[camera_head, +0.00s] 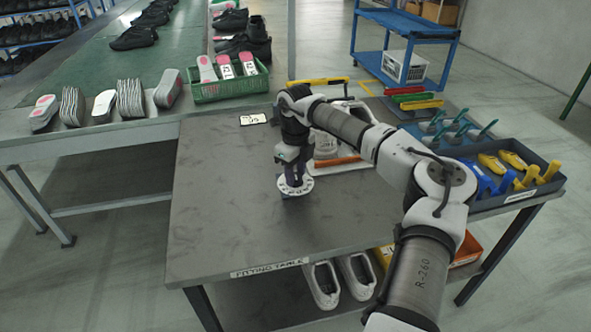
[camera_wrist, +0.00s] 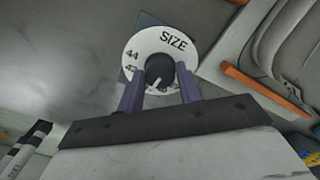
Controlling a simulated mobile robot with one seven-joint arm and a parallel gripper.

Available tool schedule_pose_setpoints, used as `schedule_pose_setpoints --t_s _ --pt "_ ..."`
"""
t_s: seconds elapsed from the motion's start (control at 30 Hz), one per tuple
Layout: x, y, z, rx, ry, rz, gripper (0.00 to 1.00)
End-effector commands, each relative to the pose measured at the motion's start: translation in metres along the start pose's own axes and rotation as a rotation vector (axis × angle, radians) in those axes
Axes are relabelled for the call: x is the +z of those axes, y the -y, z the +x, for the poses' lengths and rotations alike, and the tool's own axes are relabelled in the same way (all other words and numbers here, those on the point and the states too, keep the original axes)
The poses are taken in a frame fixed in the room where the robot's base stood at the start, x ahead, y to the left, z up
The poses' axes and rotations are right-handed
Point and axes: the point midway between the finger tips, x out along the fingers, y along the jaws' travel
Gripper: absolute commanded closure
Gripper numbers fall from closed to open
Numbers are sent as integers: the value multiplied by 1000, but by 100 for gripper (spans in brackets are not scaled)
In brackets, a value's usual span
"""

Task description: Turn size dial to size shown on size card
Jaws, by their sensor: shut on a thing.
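The white size dial plate (camera_head: 296,186) lies on the dark fitting table (camera_head: 230,225). In the wrist view the dial plate (camera_wrist: 176,46) reads "SIZE", with 44 and part of another number at its left. Its dark knob (camera_wrist: 160,70) has a pale pointer mark aimed toward the lower left, near my gripper's side. My gripper (camera_wrist: 158,88) has its two purple fingers on either side of the knob, shut on it. In the head view my gripper (camera_head: 291,178) stands over the plate. The size card (camera_head: 253,119) lies at the table's back; its print is too small to read surely.
A green crate (camera_head: 232,88) with insoles stands behind the card. A dark tray (camera_head: 530,187) of blue and yellow tools sits at the right. The table's left and front are clear.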

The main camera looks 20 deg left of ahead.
Motion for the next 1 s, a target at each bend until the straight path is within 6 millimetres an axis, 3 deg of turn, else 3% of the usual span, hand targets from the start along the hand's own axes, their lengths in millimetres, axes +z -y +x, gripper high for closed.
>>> schedule_pose_setpoints --t_s 1.0 --pt "0 0 -1 -2 1 -931 87"
